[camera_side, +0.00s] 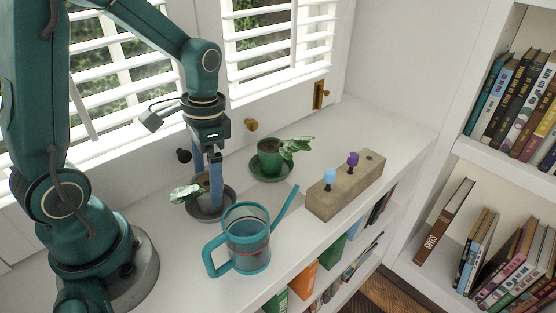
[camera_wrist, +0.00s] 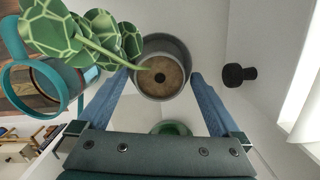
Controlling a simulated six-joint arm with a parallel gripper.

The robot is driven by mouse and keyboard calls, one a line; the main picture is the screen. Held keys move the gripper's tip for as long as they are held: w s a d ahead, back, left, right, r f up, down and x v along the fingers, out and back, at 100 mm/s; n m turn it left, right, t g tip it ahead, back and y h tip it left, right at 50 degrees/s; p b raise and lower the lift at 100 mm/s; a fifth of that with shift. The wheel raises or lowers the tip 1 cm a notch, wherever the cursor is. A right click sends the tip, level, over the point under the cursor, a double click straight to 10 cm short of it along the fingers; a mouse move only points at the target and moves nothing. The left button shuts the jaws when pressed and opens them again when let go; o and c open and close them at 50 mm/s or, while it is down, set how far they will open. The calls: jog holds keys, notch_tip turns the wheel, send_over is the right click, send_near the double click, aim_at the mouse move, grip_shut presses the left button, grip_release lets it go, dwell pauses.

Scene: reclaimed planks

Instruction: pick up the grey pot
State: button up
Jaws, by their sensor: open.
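The grey pot (camera_side: 203,197) holds soil and a leafy plant and stands in a grey saucer (camera_side: 208,217) on the white ledge. My gripper (camera_side: 208,188) points down over it, open, with blue fingers. In the wrist view, the pot's rim (camera_wrist: 160,98) lies between the ends of the fingers (camera_wrist: 161,77), one on each side. I cannot tell whether either finger touches it. The plant's green leaves (camera_wrist: 80,35) reach to the upper left there. In the side view the near finger hides part of the pot.
A teal watering can (camera_side: 247,243) stands close in front of the pot. A green pot (camera_side: 270,160) on a green saucer is behind, to the right. A wooden block (camera_side: 345,190) with pegs is farther right. A dark wall knob (camera_side: 183,155) is close behind my gripper; it also shows in the wrist view (camera_wrist: 239,75).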

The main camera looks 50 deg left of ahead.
jog(key=shift+s+f, duration=0.15)
jog(key=shift+f, duration=0.75)
grip_shut()
jog(key=shift+r, duration=0.1)
notch_tip(320, 180, up, 13)
dwell(0.4)
